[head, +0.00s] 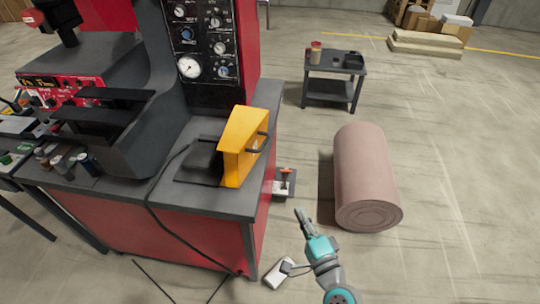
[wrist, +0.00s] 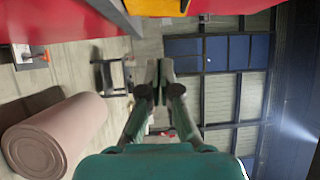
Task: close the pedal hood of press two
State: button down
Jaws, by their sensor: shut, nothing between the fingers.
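The yellow pedal hood (head: 239,145) stands tipped up on the grey bench top of the red press (head: 222,222). A dark handle (head: 259,143) is on its right side. The black pedal (head: 202,160) lies uncovered to the left of the hood. My gripper (head: 299,213) is to the right of the bench and apart from the hood, low in the picture. In the wrist view my gripper (wrist: 158,72) is shut and empty, its fingertips together. A yellow part (wrist: 157,6), likely the hood, shows at the top edge there. I cannot read a press number.
A dark cable (head: 152,210) hangs over the bench front. A small stand (head: 285,186) is beside the bench.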

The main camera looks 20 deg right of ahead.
aim_at(248, 148)
jog(key=w+a+r+m, duration=0.1)
jog(key=w+r, duration=0.2)
jog(key=w, duration=0.6)
jog(key=w+a+r+m+t, duration=0.1)
jog(key=w+r, duration=0.2)
jog(key=w, duration=0.6)
jog(key=shift+r+y, duration=0.1)
jog(key=shift+y, duration=0.3)
